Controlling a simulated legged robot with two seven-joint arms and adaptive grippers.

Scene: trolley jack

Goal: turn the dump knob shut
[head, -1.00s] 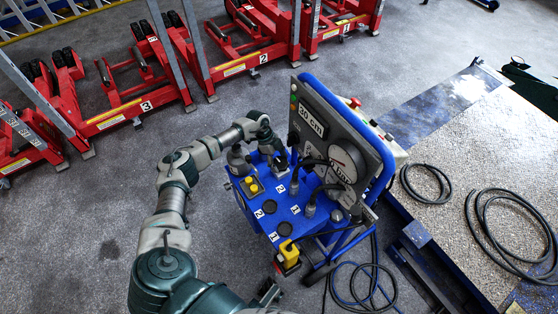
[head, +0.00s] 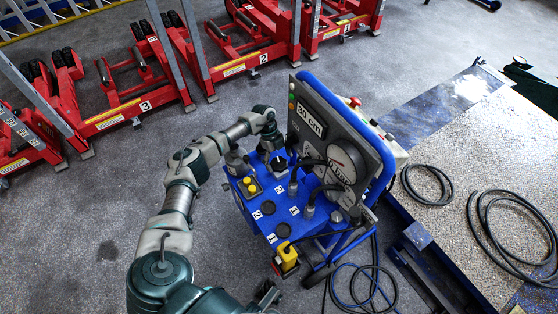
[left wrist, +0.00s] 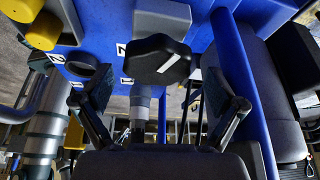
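The dump knob, a black knob with a white stripe (left wrist: 160,60), sits on a grey block on the blue control trolley. In the head view the knob (head: 278,163) shows near the trolley's back corner, beside the gauge panel. My left gripper (head: 271,138) is just behind and above it. In the left wrist view my left gripper (left wrist: 163,103) is open. Its two dark fingers are spread wide, with the knob beyond and between the tips, and no contact shows. A dark piece at the bottom of the head view may be my right gripper (head: 268,293), mostly hidden.
The gauge panel (head: 343,160) stands upright right of the knob. A yellow button (head: 250,184) and black hoses are close by on the blue trolley (head: 297,222). Red jacks (head: 115,110) stand behind. A metal platform (head: 480,150) with coiled hoses lies to the right.

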